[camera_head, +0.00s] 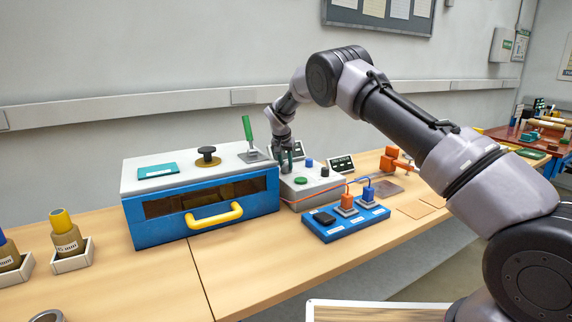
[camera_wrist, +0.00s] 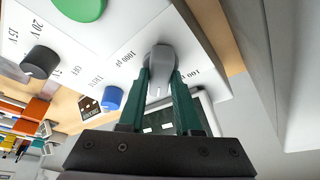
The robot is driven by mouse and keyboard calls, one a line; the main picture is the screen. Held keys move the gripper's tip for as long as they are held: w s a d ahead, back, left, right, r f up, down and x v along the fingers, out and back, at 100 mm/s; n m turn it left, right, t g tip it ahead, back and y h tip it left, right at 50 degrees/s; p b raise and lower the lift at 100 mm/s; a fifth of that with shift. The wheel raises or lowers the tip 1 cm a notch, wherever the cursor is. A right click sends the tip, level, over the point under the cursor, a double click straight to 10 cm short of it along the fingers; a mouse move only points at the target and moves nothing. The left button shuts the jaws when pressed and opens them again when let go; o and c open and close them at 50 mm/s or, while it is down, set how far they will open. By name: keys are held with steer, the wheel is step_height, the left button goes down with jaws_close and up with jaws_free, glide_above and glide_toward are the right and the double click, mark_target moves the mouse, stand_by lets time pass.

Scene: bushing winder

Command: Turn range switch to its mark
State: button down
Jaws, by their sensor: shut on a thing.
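In the head view my gripper (camera_head: 285,160) reaches down at the back left of the box, and the knob is hidden there. The fingers and the knob's angle leave it unclear which label the knob points to.
The box also carries a green button (camera_head: 300,180), a blue knob (camera_head: 309,163) and a black knob (camera_head: 325,172). A blue cabinet (camera_head: 160,228) with a green lever (camera_head: 248,130) stands close on the left. A blue terminal board (camera_head: 328,233) lies in front.

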stand_by(0.3)
steer(key=c, duration=0.6)
jaws_free()
steer(key=v, duration=1)
steer(key=shift+r, duration=0.4)
steer(key=shift+s, duration=0.1)
